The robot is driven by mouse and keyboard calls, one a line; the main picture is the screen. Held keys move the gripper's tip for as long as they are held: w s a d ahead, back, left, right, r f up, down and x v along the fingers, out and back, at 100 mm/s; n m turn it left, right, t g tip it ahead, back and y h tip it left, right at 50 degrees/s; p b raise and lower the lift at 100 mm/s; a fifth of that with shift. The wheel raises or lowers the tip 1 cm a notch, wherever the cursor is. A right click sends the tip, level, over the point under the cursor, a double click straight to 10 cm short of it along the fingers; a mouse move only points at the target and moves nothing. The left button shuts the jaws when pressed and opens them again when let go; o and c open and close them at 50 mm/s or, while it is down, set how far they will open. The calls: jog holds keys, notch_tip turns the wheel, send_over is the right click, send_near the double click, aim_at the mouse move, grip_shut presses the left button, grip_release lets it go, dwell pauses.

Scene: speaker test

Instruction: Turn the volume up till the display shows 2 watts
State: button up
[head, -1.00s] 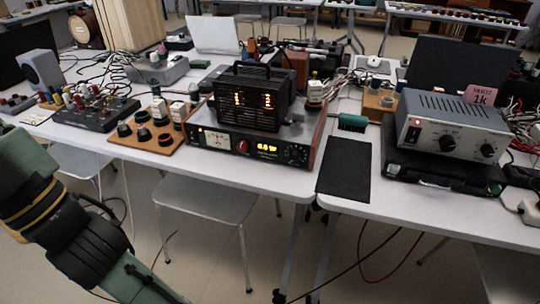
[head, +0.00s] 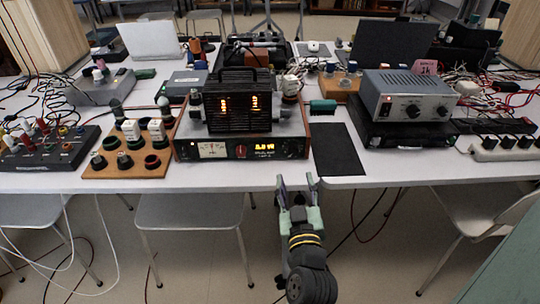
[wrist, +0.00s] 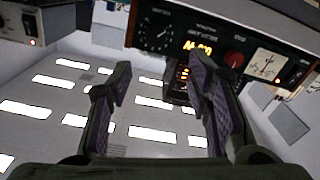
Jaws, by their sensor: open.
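The amplifier (head: 183,151) has a wood-sided case and a black front panel at the table's front edge. Its panel carries a lit meter (head: 212,150), a red knob (head: 241,150), an amber display (head: 264,149) and a black dial (head: 291,149) with scale marks. The display digits are too blurred to read surely. My gripper (head: 297,181) is open and empty, in front of and below the dial, apart from it.
A wooden knob board (head: 125,170) is at left.

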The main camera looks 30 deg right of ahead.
aim_at(293, 152)
jog(key=x, duration=0.4)
jog(key=b+x, duration=0.1)
jog(key=x, duration=0.4)
jog(key=shift+s+d+f, duration=0.15)
jog(key=shift+d+f, duration=0.05)
jog(key=shift+d, duration=0.15)
jog(key=shift+w+d+f, duration=0.1)
jog(key=shift+w+d, duration=0.25)
jog(key=shift+w, duration=0.3)
grip_shut()
